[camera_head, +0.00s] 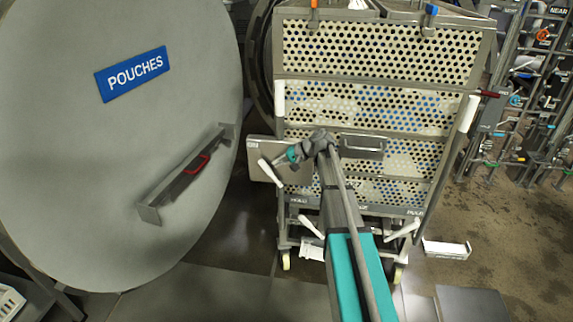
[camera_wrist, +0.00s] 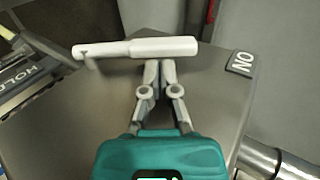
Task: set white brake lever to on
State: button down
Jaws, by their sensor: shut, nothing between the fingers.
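A white lever (camera_wrist: 135,48) shows in the wrist view, lying across a flat grey plate (camera_wrist: 215,105). An ON label (camera_wrist: 241,63) is on the plate beyond the lever's right end. My gripper (camera_wrist: 158,63) is shut and empty. Its fingertips are at the near edge of the lever's middle; I cannot tell whether they touch it. In the head view the white lever (camera_head: 270,171) hangs tilted at the grey plate (camera_head: 258,150), left of the perforated cart, with my gripper (camera_head: 281,160) right beside it. My gripper's fingers are small and partly hard to make out there.
The perforated cart (camera_head: 375,55) stands behind my arm, with other white handles (camera_head: 280,98) on its sides and base. A round door (camera_head: 120,130) marked POUCHES fills the left. A white bracket (camera_head: 446,249) lies on the floor. A HOLD-marked part (camera_wrist: 40,80) is at the wrist view's left.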

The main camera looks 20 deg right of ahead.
aim_at(268, 166)
jog(key=shift+b+x, duration=0.35)
jog(key=shift+x, duration=0.7)
jog(key=shift+w+a+f+b, duration=0.25)
jog(key=shift+a+f+b, duration=0.05)
jog(key=shift+a+b, duration=0.1)
jog(key=shift+a, duration=0.45)
jog(key=shift+r, duration=0.1)
jog(key=shift+d+r+p, duration=0.4)
jog(key=shift+d+p, duration=0.05)
jog(key=shift+p, duration=0.15)
jog(key=p+v, duration=0.8)
jog(key=v, duration=0.5)
jog(key=shift+r, duration=0.45)
